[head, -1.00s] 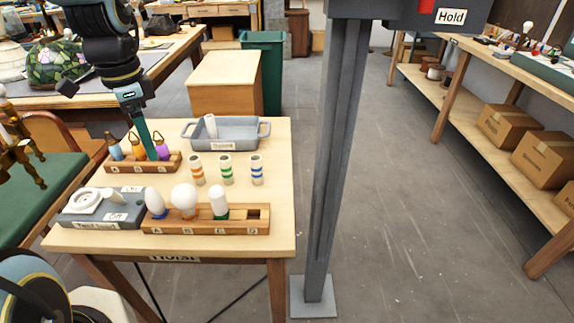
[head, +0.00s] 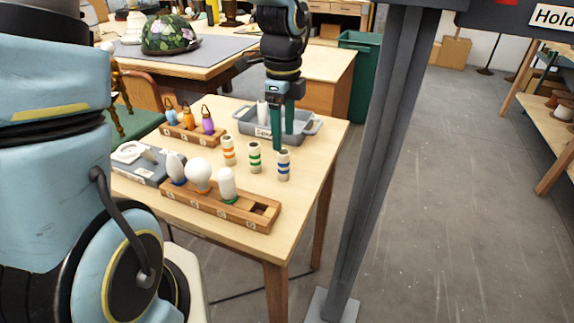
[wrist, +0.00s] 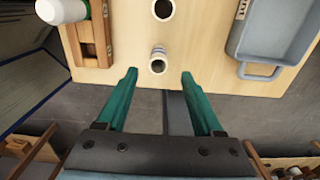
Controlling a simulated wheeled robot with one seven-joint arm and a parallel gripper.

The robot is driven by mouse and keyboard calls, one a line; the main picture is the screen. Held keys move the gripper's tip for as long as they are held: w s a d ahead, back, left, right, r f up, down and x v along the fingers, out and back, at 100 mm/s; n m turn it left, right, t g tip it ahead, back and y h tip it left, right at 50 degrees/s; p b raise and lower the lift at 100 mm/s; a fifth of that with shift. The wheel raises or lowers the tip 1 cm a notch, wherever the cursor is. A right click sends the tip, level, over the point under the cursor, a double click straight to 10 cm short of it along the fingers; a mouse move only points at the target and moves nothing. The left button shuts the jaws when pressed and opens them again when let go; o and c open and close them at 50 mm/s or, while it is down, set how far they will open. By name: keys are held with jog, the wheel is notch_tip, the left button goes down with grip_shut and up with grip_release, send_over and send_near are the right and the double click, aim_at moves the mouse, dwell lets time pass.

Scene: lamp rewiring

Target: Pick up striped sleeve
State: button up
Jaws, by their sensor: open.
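Three striped sleeves stand upright in a row on the wooden table: one with orange bands (head: 228,151), one with green bands (head: 254,158) and one with blue bands (head: 283,166). My gripper (head: 283,142) is open and empty, pointing down close to the top of the blue-banded sleeve. In the wrist view the open gripper (wrist: 158,74) has that sleeve (wrist: 158,62) just ahead of the gap between its fingers. A second sleeve (wrist: 163,9) shows farther off at the top edge.
A grey tray (head: 311,127) with a white cylinder stands behind the sleeves. A wooden rack (head: 187,210) with bulbs and an empty slot lies in front. A rack of small coloured bottles (head: 188,130) is behind left. A grey post (head: 375,160) stands right of the table.

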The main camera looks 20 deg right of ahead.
aim_at(283, 159)
notch_tip(283, 159, down, 8)
jog(key=shift+s+a+r+p, duration=0.1)
jog(key=shift+r+p, duration=0.1)
jog(key=shift+p, duration=0.4)
grip_shut()
dwell(0.4)
